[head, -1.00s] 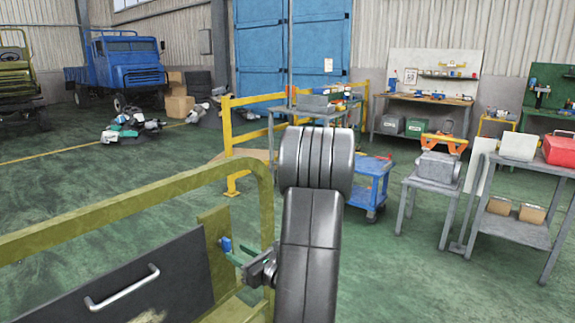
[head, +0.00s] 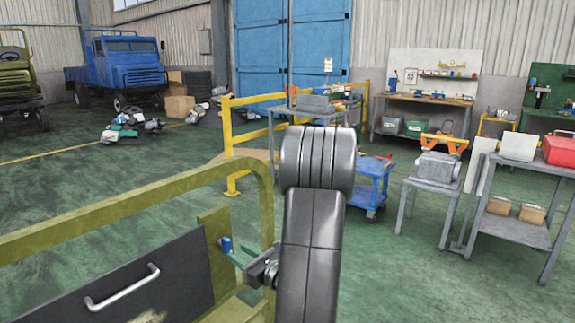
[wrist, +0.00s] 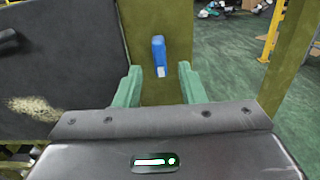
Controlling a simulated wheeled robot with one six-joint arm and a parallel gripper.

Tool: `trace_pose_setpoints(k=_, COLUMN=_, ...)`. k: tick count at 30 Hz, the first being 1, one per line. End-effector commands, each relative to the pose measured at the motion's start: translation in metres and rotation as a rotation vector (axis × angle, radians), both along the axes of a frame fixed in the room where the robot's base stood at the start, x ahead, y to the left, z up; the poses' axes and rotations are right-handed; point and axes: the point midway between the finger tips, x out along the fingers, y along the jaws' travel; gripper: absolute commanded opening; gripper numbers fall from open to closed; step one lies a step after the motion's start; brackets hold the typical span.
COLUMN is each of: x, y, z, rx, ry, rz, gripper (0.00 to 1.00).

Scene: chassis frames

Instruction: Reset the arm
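My gripper (wrist: 160,70) shows in the wrist view with two green fingers spread apart and nothing held between them. A small blue part with a pale lower end (wrist: 159,55) sits on an olive upright panel (wrist: 178,20), seen between the fingers and beyond them. I cannot tell how far the fingertips are from it. In the head view my gripper (head: 236,252) is at the lower middle, beside the same blue part (head: 226,244), partly hidden by my dark arm.
A dark panel with a metal handle (head: 122,288) and an olive rail (head: 130,212) stand close at the left. A blue cart (head: 371,185), a grey stand (head: 432,190) and workbenches are at the right. Green floor (head: 120,175) is open beyond the rail.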

Motion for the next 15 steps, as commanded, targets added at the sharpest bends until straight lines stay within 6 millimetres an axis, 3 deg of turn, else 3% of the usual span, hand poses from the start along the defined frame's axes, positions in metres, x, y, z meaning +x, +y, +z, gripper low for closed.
trace_pose_setpoints(k=9, x=0.038, y=0.051, z=0.001, rx=0.001, ry=0.0, rz=0.003, gripper=0.36)
trace_pose_setpoints(k=15, x=0.038, y=0.048, z=-0.001, rx=-0.112, ry=-0.145, rz=-0.001, gripper=0.36)
